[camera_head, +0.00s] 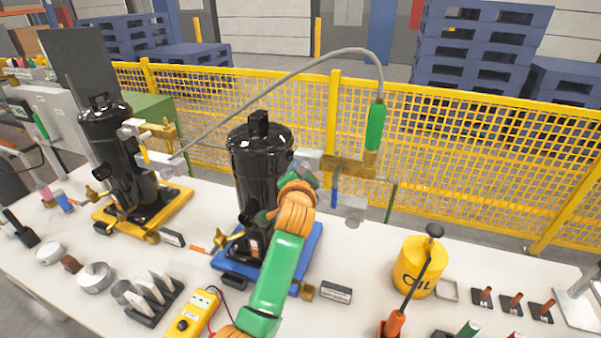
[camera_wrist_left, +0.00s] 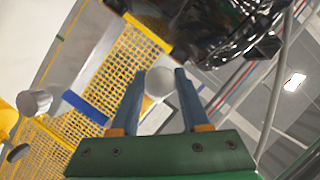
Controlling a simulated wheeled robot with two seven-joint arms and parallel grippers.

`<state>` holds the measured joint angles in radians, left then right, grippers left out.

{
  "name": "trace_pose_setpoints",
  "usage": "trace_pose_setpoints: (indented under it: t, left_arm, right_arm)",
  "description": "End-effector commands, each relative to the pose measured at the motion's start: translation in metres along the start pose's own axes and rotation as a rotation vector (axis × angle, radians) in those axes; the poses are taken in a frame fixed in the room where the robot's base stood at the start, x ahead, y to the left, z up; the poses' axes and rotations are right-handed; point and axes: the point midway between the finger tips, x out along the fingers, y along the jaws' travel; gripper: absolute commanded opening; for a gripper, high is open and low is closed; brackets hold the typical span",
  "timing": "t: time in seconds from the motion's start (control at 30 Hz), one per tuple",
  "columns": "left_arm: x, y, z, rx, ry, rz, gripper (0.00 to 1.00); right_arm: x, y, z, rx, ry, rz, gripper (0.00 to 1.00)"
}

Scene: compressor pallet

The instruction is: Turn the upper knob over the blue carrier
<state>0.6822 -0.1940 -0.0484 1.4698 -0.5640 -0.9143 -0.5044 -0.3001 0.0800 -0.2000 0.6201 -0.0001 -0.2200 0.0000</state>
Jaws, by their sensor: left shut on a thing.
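The blue carrier (camera_head: 312,258) stands on the white table under a black compressor (camera_head: 258,165). My left gripper (camera_head: 304,182) is at the upper right side of this compressor, beside the grey fitting (camera_head: 308,158) and the brass block. In the left wrist view, its two fingers stand on either side of a round grey knob (camera_wrist_left: 159,82), shut on it. The knob is mostly hidden by my wrist in the head view. A lower brass knob (camera_head: 229,240) sits at the compressor's lower left. My right gripper is not in view.
A yellow carrier (camera_head: 177,197) holds the other black compressor (camera_head: 118,145). A yellow oil can (camera_head: 415,268) and a yellow meter (camera_head: 192,315) stand nearby.

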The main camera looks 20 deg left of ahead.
Motion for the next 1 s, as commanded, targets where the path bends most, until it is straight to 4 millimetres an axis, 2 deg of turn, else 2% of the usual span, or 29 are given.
trace_pose_setpoints:
  t: [0.03,0.07,0.13,0.17,0.5,0.83,1.0]
  left_arm:
    - [0.000,-0.001,-0.001,0.000,0.003,-0.002,0.00]
    - [0.000,-0.001,-0.001,0.000,0.003,-0.002,0.54]
    - [0.000,-0.001,-0.001,0.000,0.002,-0.002,0.73]
    - [0.000,-0.001,-0.001,0.000,0.002,-0.002,0.76]
    - [-0.004,0.000,0.000,0.000,0.002,-0.002,0.76]
    - [-0.057,0.002,0.001,-0.001,0.004,-0.001,0.76]
    - [-0.070,0.001,0.000,0.000,0.001,-0.001,0.76]
  right_arm:
    - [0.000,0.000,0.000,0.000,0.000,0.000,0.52]
    - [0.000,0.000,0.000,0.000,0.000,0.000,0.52]
    - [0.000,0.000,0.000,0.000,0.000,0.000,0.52]
    - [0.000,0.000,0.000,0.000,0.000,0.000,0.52]
    - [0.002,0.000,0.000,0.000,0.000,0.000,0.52]
    - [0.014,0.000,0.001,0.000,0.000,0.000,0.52]
    - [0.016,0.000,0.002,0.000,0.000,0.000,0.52]
